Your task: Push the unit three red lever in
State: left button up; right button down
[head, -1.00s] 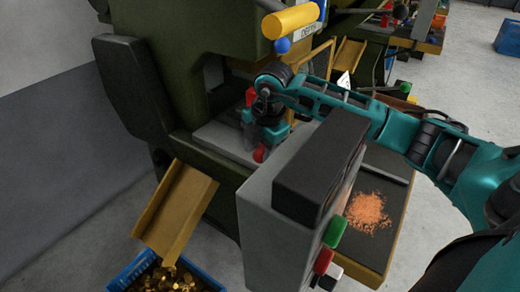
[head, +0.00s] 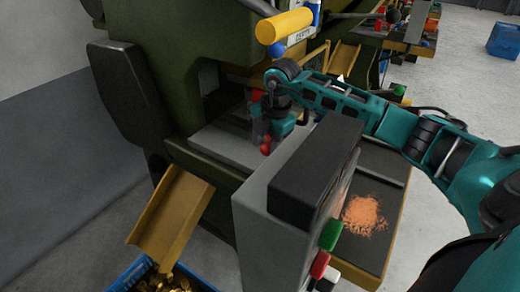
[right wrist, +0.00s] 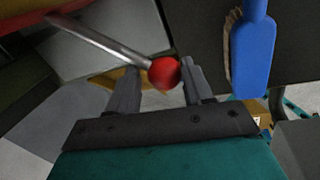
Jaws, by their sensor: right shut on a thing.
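The red lever shows in the right wrist view as a round red knob (right wrist: 164,72) on a slim metal rod (right wrist: 100,37) that runs to the upper left. My right gripper (right wrist: 158,85) is shut on the knob, with one dark finger on each side of it. In the head view my right gripper (head: 268,138) reaches down in front of the green press (head: 190,90), and the red knob (head: 265,149) shows at its fingertips. The rod is mostly hidden there by my gripper. My left gripper is not in view.
A grey control box (head: 285,215) with green, red and white buttons stands close in front of my right arm. A yellow cylinder (head: 285,26) is above the gripper. A yellow chute (head: 172,215) leads to a blue bin (head: 130,277). Copper bits (head: 364,214) lie on a dark tray.

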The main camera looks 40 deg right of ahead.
jog(key=shift+d, duration=0.45)
jog(key=shift+c, duration=2.4)
grip_release()
pick_arm(q)
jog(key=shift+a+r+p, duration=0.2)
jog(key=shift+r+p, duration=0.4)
jog(key=shift+p, duration=0.4)
pick_arm(e)
notch_tip(320, 180, up, 13)
jog(key=s, duration=0.2)
jog(key=shift+s+d+f, duration=0.15)
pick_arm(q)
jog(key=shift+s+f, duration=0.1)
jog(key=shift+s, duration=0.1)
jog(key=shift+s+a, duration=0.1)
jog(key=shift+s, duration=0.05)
pick_arm(e)
jog(key=shift+s, duration=0.1)
